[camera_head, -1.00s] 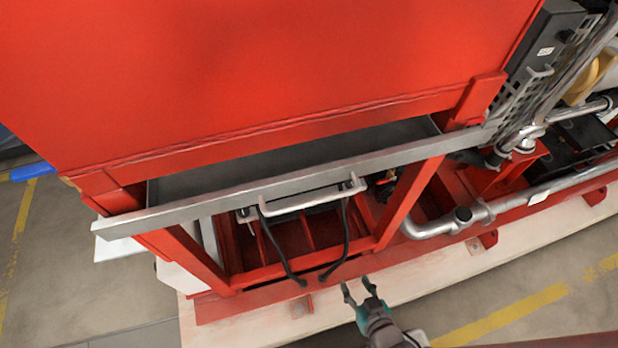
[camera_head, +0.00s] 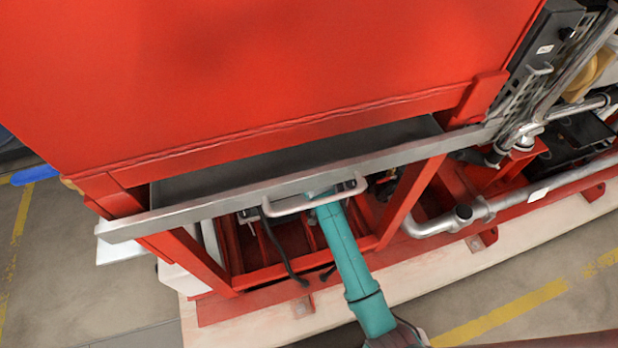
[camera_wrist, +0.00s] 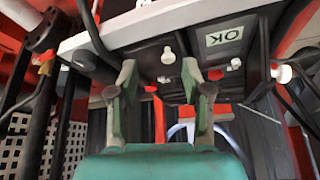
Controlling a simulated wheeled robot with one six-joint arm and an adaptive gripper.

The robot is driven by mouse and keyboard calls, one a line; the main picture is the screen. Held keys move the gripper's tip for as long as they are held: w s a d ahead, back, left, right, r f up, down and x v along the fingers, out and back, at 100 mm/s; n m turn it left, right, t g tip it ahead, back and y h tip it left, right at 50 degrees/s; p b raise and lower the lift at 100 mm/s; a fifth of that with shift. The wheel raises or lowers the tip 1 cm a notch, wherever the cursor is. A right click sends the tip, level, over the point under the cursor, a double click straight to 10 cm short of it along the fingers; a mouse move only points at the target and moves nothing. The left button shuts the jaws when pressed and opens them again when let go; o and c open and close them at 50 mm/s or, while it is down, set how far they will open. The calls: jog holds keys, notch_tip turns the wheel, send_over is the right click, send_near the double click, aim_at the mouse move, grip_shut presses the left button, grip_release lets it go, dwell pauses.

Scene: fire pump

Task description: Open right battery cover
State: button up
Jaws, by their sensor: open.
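A grey metal cover or tray (camera_head: 200,208) with a raised front lip runs across the red frame, below the red tank. A silver bar handle (camera_head: 285,207) is fixed to its front. My teal arm reaches up to this handle in the head view, and its tip is hidden around there. In the wrist view my gripper (camera_wrist: 158,82) is open, its two fingers apart with nothing held between them. Whether the fingers touch anything cannot be told.
The red frame (camera_head: 405,205) has posts on both sides of the opening. Black cables (camera_head: 275,245) hang inside it. Silver pipes (camera_head: 500,203) run along the right. The pale base plinth (camera_head: 440,268) and grey floor lie in front, with free room there.

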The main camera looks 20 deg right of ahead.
jog(key=w+r+g, duration=0.1)
jog(key=w+r, duration=0.3)
jog(key=shift+m, duration=0.4)
jog(key=x, duration=1.1)
grip_shut()
